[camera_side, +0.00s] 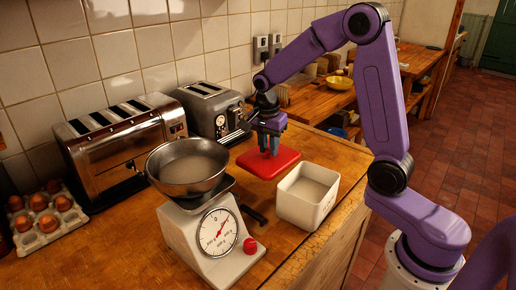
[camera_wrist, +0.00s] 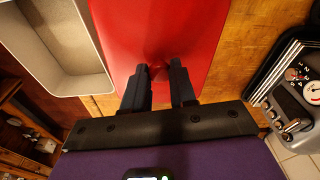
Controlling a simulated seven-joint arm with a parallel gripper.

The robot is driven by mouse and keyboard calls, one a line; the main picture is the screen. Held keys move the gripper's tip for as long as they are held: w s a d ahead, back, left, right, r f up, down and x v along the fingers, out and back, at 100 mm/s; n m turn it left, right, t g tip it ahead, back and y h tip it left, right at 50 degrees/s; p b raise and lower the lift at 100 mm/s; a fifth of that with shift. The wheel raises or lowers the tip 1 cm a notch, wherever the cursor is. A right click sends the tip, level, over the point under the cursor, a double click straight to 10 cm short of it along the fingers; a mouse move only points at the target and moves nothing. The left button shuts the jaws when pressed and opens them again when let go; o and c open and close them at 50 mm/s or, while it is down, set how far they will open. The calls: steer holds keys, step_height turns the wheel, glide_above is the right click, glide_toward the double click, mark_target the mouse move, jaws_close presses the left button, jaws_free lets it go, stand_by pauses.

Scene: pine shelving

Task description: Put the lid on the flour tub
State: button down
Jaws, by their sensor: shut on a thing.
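The red lid (camera_side: 268,164) is a flat, rounded square with a small knob on top. My gripper (camera_side: 268,148) points down with its fingers closed on that knob. The wrist view shows the lid (camera_wrist: 190,30) lying level beneath my fingertips (camera_wrist: 160,72). I cannot tell whether the lid touches the counter or hangs a little above it. The white square flour tub (camera_side: 290,212) stands open on the counter, in front and to the right of the lid in the side view. In the wrist view the tub (camera_wrist: 98,82) is left of the lid, apart from it or just beside its edge.
A kitchen scale (camera_side: 196,250) with a metal bowl (camera_side: 187,165) stands left of the tub. Two toasters (camera_side: 125,145) (camera_side: 212,108) line the tiled wall, and an egg tray (camera_side: 45,218) is at far left. The wooden counter (camera_side: 330,150) ends close to the tub's right.

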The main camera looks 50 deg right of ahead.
mark_target(282, 164)
steer(key=s, duration=0.1)
steer(key=s+r, duration=0.1)
steer(key=s, duration=0.1)
steer(key=s+r, duration=0.1)
steer(key=s, duration=0.1)
steer(key=shift+s+a+r, duration=0.15)
steer(key=shift+a+r, duration=0.05)
steer(key=s+r+n, duration=0.1)
steer(key=s+r, duration=0.3)
steer(key=s, duration=0.5)
step_height(282, 164, down, 6)
steer(key=shift+d, duration=0.45)
steer(key=shift+w+f, duration=0.1)
steer(key=shift+f, duration=0.8)
stand_by(3.0)
steer(key=shift+c, duration=1.8)
jaws_free()
steer(key=shift+r, duration=0.1)
step_height(282, 164, up, 7)
